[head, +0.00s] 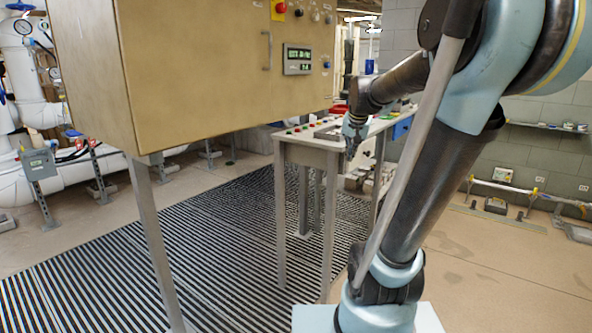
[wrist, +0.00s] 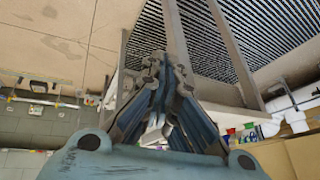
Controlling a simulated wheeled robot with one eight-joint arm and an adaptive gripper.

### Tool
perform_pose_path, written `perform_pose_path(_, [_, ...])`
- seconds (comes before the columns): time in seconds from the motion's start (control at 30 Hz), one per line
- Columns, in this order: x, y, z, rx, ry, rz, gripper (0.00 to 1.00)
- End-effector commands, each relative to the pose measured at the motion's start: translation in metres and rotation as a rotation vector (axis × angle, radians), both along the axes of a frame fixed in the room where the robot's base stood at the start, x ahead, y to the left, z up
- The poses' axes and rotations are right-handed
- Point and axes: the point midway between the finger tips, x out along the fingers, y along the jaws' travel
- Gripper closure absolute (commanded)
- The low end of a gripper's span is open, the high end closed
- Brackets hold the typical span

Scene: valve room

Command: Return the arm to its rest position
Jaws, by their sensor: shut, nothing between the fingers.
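My arm rises at the right of the head view, bends at the top and reaches back toward the control desk. My gripper (head: 352,140) is in front of the desk's right part, pointing downward. In the wrist view the two fingers of my gripper (wrist: 167,62) come together at their tips with nothing between them. The gripper is shut and empty. I cannot tell how far its tips are from the desk edge.
A tan control cabinet (head: 200,75) on legs fills the upper left. The control desk (head: 312,142) with coloured buttons stands behind my arm. White pipes (head: 50,185) run at the left. Striped matting (head: 220,230) covers the floor; bare floor (head: 490,265) lies open at the right.

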Motion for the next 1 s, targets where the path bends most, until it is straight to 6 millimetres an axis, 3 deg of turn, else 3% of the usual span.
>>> perform_pose_path(0.03, [-0.021,0.000,-0.011,-0.012,0.019,0.022,1.00])
perform_pose_path(0.2, [-0.083,0.001,-0.047,-0.050,0.085,0.103,1.00])
perform_pose_path(0.6, [-0.216,0.001,-0.144,-0.118,0.235,0.296,1.00])
perform_pose_path(0.8, [-0.254,0.001,-0.177,-0.134,0.284,0.362,1.00])
perform_pose_path(1.0, [-0.265,0.001,-0.187,-0.138,0.298,0.383,1.00])
